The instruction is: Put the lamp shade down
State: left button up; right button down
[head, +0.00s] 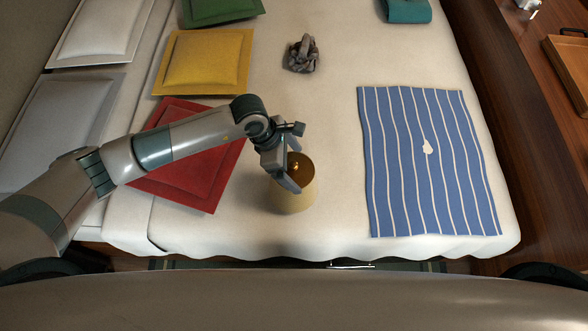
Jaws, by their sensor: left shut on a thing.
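The lamp shade (293,200) is a pale yellow drum with a brown-gold inside and a small bright fitting in its opening. It is at the near middle of the bed, with its open top facing up toward me. My left gripper (292,172) comes in from the left and is shut on the shade's rim, with one finger over the near left side of the opening. I cannot tell whether the shade's bottom touches the bed cover. My right gripper is not in view.
The bed (320,110) has a white cover. A red cushion (190,165), a yellow cushion (203,62) and a green cushion (222,8) lie left. A blue striped cloth (400,180) with a white object (427,147) lies right. A dark crumpled item (302,54) lies farther back.

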aim_at(294, 171)
pick_arm(q)
notch_tip(294, 171, down, 3)
jog(key=shift+s+r+p, duration=0.1)
jog(key=shift+p, duration=0.55)
jog(key=shift+f, duration=0.5)
jog(key=o, duration=1.2)
